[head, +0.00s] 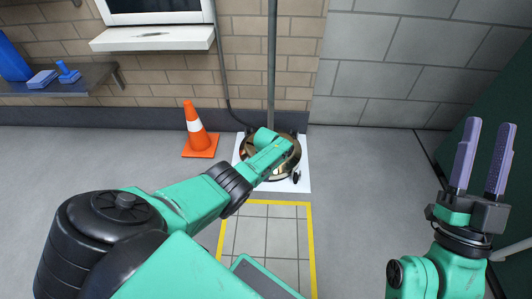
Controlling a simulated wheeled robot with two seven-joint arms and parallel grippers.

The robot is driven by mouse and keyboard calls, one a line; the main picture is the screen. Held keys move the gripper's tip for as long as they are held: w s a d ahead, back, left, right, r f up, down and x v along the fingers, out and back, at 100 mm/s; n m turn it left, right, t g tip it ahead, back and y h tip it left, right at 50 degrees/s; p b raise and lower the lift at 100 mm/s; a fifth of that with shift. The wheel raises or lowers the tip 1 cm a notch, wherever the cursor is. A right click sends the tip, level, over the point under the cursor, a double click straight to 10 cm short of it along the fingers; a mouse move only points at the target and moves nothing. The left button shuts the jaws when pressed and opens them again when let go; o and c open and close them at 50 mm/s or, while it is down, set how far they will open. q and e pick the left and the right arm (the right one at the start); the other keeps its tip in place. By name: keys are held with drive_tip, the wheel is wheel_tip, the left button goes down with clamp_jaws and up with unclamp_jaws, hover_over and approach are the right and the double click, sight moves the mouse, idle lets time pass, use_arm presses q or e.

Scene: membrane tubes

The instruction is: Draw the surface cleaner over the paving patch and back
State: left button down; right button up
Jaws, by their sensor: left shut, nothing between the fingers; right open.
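The surface cleaner (283,172) is a round brass-coloured dome at the back middle, on a white square (301,184). A tall grey pole (271,60) rises above it. My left arm reaches across and covers much of the dome. My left gripper (270,140) is at or above the cleaner; its fingers are hidden, and I cannot tell whether it touches. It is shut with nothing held. The paving patch (285,235), grey slabs with a yellow border, lies in front of the cleaner, partly hidden by my arm. My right gripper (484,160) is open and empty at the right, fingers up.
An orange cone (199,135) stands left of the cleaner. A dark hose (222,75) runs down the brick wall. A dark shelf (60,82) with blue items is at the upper left. A dark green panel (490,130) stands at the right. Grey floor is clear right of the patch.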

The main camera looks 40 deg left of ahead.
drive_tip(key=s+a+f+m+g+h+p, duration=0.1)
drive_tip(key=f+g, duration=0.3)
drive_tip(key=f, duration=1)
drive_tip(key=s+a+f+m+g+h+p, duration=0.1)
drive_tip(key=f+g, duration=0.4)
drive_tip(key=f, duration=1)
drive_tip(key=shift+s+a+h+p, duration=0.35)
drive_tip(key=shift+s+a+h, duration=0.3)
drive_tip(key=shift+s, duration=0.3)
drive_tip(key=shift+d, duration=0.1)
